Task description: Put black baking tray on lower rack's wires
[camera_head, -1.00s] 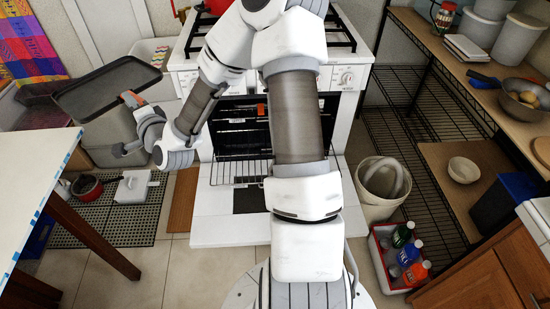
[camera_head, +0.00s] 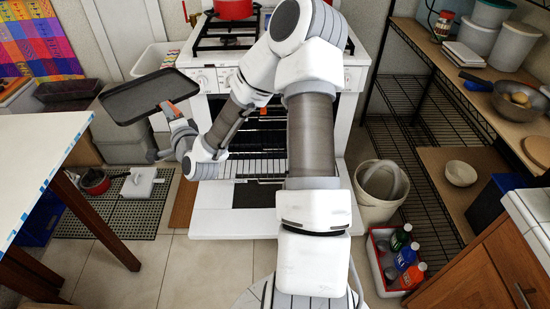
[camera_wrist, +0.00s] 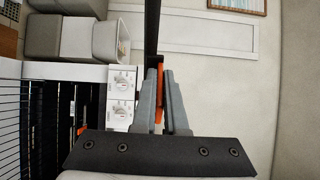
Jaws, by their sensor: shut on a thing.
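The black baking tray (camera_head: 150,95) is held up in the air at the left of the oven, nearly flat and facing the head camera. My gripper (camera_head: 169,110) is shut on its near right edge. In the wrist view the tray (camera_wrist: 152,28) is seen edge-on, clamped between the fingers of my gripper (camera_wrist: 160,95), with an orange part between them. The white oven stands open with its door (camera_head: 225,222) down. The lower rack's wires (camera_head: 258,168) extend out over the door. The rack also shows in the wrist view (camera_wrist: 10,125). My arm hides part of the oven opening.
A red pot (camera_head: 233,9) is on the stove top. A white-topped table (camera_head: 40,150) stands at the left. A bin (camera_head: 380,190), a red crate of bottles (camera_head: 375,262) and wire shelving (camera_head: 435,125) are on the right. Floor in front of the oven is partly clear.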

